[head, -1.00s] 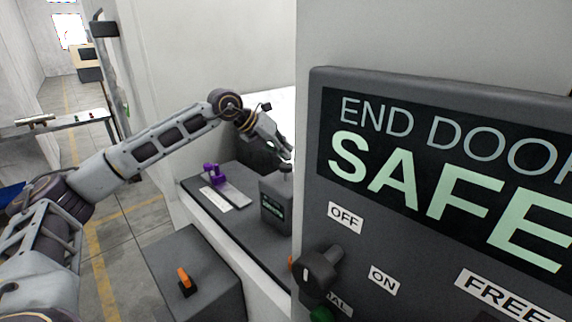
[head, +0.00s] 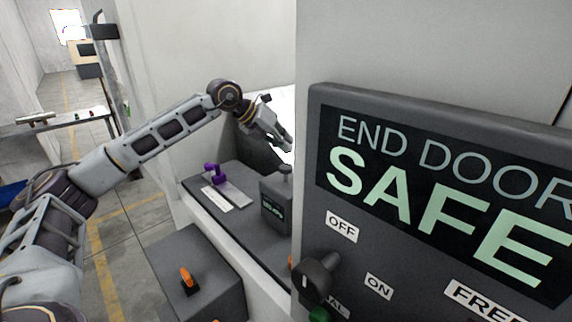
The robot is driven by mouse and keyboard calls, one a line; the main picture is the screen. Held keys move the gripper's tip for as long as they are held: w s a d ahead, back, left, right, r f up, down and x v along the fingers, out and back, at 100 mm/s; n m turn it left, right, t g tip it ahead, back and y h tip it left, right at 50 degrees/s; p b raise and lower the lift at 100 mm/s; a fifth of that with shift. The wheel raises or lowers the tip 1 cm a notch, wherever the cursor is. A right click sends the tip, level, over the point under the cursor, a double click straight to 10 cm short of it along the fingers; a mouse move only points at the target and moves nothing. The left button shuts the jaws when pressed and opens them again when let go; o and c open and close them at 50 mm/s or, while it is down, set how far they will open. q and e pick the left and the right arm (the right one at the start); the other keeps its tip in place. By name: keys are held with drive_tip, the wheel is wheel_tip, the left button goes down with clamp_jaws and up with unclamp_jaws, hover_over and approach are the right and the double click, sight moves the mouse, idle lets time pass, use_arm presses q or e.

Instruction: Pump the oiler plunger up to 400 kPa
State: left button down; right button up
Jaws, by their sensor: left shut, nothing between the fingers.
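The oiler is a small dark box (head: 274,206) with a greenish display, standing on the grey ledge right of the middle of the head view. Its plunger (head: 285,172) is a short dark post with a round knob, standing up from the box top. The display's reading is too small to make out. My left gripper (head: 286,143) is shut and empty, just above the plunger knob, with a small gap between them. My right gripper is not in view.
A large panel (head: 420,100) reading "END DOOR SAFE" fills the right, with a black knob (head: 318,278) marked OFF and ON. A purple handle (head: 214,174) is on the ledge (head: 225,222) left of the oiler. A box with an orange switch (head: 188,280) stands in front.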

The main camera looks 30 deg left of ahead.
use_arm(q)
drive_tip(key=shift+r+p, duration=0.4)
drive_tip(key=shift+r, duration=0.55)
drive_tip(key=p, duration=0.3)
drive_tip(key=shift+s+f+g, duration=0.15)
drive_tip(key=shift+f+g, duration=0.15)
drive_tip(key=shift+f, duration=0.1)
drive_tip(key=shift+p, duration=0.3)
drive_tip(key=p, duration=0.2)
drive_tip(key=shift+s+r+g+p, duration=0.1)
drive_tip(key=shift+s+g+p, duration=0.2)
drive_tip(key=shift+s+p, duration=0.1)
drive_tip(key=r+n+p, duration=0.1)
drive_tip(key=n, duration=0.4)
drive_tip(key=d+r+n+p, duration=0.1)
drive_tip(key=r+n, duration=0.1)
drive_tip(key=n, duration=0.4)
drive_tip(key=r+n+p, duration=0.1)
drive_tip(key=n, duration=0.4)
drive_tip(key=shift+s+d+r+n+h, duration=0.15)
drive_tip(key=shift+d+n+h, duration=0.1)
drive_tip(key=shift+n+h, duration=0.15)
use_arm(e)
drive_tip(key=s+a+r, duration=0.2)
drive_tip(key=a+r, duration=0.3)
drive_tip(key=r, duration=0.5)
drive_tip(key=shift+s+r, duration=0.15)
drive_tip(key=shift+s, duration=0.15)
